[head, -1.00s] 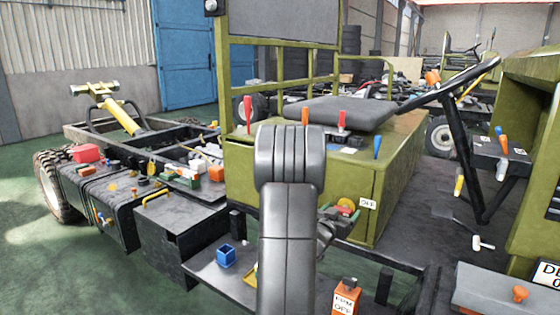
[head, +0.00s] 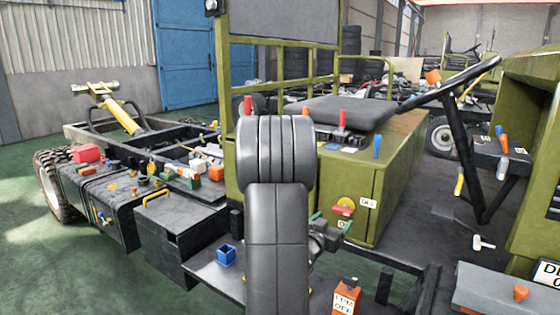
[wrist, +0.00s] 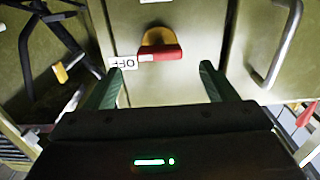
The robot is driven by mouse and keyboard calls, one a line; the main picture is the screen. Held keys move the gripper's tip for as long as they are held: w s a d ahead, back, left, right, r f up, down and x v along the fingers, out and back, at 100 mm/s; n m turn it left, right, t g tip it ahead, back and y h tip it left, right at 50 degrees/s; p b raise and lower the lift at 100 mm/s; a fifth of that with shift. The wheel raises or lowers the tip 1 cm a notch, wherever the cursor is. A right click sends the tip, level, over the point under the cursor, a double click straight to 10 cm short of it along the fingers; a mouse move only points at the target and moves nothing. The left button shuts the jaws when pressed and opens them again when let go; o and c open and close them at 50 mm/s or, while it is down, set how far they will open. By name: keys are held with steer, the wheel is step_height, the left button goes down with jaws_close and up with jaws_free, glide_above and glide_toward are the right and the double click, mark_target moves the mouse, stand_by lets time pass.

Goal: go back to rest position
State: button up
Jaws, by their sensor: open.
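My gripper (head: 331,221) is open and empty, its green fingertips just in front of and a little below the red and yellow knob (head: 343,207) on the green seat box. In the wrist view the gripper (wrist: 162,68) shows two spread green fingers, with the knob (wrist: 160,45) beyond the gap and apart from both. A white OFF label (wrist: 123,62) lies by the left fingertip. My grey arm hides part of the box and of the gripper's body in the head view.
A black seat (head: 340,112) and several coloured levers sit above the box. A steering wheel (head: 450,85) stands to the right. A blue open bin (head: 226,255) and an orange box (head: 346,297) are low in front. A metal handle (wrist: 283,45) is right of the knob in the wrist view.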

mark_target(340, 213)
steer(key=v, duration=0.6)
steer(key=x, duration=1.4)
steer(key=shift+s+f+m, duration=0.1)
steer(key=shift+f+m, duration=0.1)
steer(key=shift+m, duration=0.3)
steer(key=shift+s+r+m+b, duration=0.1)
steer(key=shift+m+b, duration=0.5)
steer(key=shift+m, duration=0.3)
steer(key=m+b, duration=0.2)
steer(key=m, duration=0.3)
steer(key=m+b, duration=0.1)
steer(key=m, duration=0.3)
steer(key=m+b, duration=0.1)
steer(key=m, duration=0.3)
steer(key=shift+r+m, duration=0.1)
steer(key=shift+m, duration=0.2)
steer(key=shift+s+a, duration=0.35)
